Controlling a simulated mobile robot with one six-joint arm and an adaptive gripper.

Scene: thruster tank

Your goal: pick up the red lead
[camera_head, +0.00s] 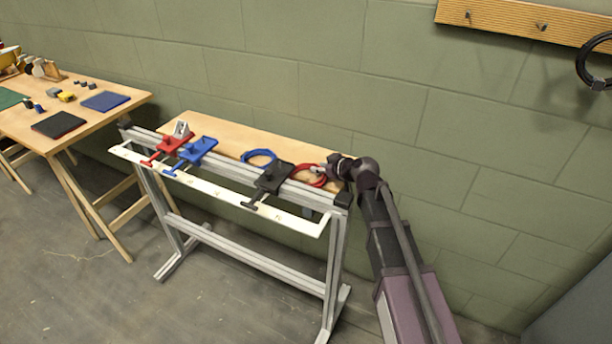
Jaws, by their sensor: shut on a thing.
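The red lead (301,168) is a coiled loop at the right end of the narrow wooden-topped bench (235,133). My gripper (321,168) comes in from the right and is shut on the red lead at the coil's right side. The coil is at or just above the bench top; I cannot tell whether it is clear of it. My gripper's fingertips are small in this view, and part of the lead is hidden behind them.
A blue coiled lead (259,152) lies left of the red one. Black (272,178), blue (199,149) and red (172,142) clamp-like fixtures sit along the bench's front rail. A wooden table (90,122) stands at left. A green block wall is close behind; a peg rail (520,22) hangs upper right.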

